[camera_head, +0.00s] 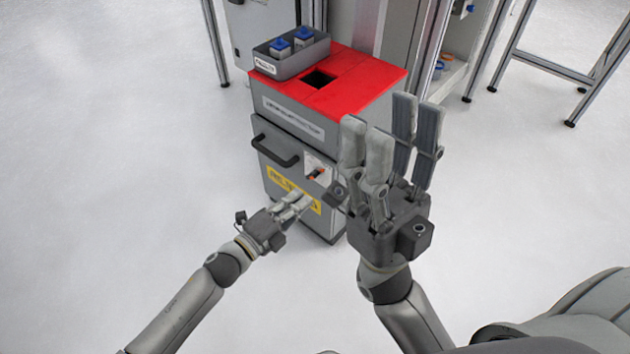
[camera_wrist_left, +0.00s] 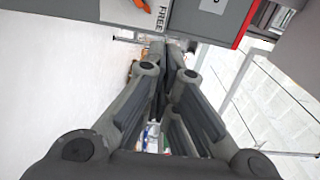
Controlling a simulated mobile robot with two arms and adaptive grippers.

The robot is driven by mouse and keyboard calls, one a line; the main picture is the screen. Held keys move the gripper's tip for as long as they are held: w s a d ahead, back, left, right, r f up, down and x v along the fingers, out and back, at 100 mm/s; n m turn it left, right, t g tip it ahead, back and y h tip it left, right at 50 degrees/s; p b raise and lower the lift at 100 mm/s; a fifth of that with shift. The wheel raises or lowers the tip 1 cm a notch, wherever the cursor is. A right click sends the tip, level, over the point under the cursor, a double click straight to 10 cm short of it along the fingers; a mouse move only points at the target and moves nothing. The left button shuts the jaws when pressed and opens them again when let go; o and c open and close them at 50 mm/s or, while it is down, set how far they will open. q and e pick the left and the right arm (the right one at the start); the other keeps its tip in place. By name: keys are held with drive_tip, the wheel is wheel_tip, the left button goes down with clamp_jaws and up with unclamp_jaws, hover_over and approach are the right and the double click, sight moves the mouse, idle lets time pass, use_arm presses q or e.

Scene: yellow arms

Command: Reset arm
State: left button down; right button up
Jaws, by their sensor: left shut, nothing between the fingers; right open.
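My left gripper (camera_head: 305,199) is shut and empty in the head view, in front of the lower front of a grey cabinet. Its fingers come together in the left wrist view (camera_wrist_left: 172,50), with nothing seen between the tips. In the head view I cannot tell whether they touch the cabinet. My right gripper (camera_head: 391,115) is open and empty, its fingers pointing up and spread in two pairs. It hides part of the cabinet's right side.
The grey cabinet (camera_head: 290,122) has a red top (camera_head: 350,68) with a square hole, a black handle (camera_head: 275,146) and an orange switch (camera_head: 317,173). A grey tray (camera_head: 290,64) holds blue-capped containers. Metal frames (camera_head: 550,66) stand behind right. The floor at left is clear.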

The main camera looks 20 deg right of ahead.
use_arm(q)
drive_tip(key=shift+p+v, duration=0.3)
drive_tip(key=shift+v, duration=1.4)
